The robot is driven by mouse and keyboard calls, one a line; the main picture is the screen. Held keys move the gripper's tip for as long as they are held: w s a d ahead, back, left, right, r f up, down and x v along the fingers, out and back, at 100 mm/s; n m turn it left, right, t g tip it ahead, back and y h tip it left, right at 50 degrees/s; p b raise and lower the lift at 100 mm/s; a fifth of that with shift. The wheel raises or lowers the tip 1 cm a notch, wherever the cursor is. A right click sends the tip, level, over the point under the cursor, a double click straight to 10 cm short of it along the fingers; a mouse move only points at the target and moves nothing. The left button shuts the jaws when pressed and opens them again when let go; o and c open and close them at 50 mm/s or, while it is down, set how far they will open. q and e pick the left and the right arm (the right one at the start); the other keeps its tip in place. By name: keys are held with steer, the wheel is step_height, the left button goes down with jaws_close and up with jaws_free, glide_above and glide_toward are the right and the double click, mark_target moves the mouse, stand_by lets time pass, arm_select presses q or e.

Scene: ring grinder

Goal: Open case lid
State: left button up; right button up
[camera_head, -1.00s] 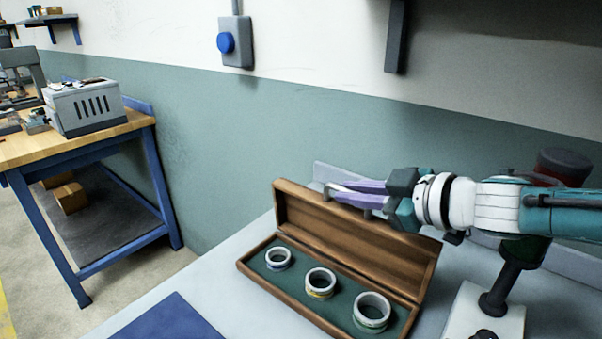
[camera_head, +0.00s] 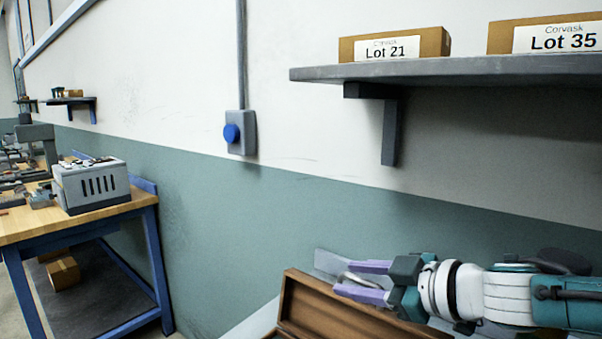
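The wooden case's raised lid (camera_head: 312,306) shows at the bottom of the view, standing open with its inner face towards me. The case's lower part and whatever lies in it are cut off by the bottom edge. My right gripper (camera_head: 343,281) comes in from the right at the lid's upper edge, with purple fingers spread apart and nothing seen between them except perhaps the lid's edge area. Whether it touches the lid cannot be told. My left gripper is not in view.
A wall shelf (camera_head: 430,70) above bears two boxes labelled Lot 21 (camera_head: 395,46) and Lot 35 (camera_head: 560,38). A wooden-topped workbench (camera_head: 90,223) with a grey machine (camera_head: 92,186) stands at left. A blue-buttoned wall box (camera_head: 242,132) hangs between.

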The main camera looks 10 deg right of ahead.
step_height(320, 180, up, 18)
steer(key=p, duration=0.8)
steer(key=shift+f, duration=0.1)
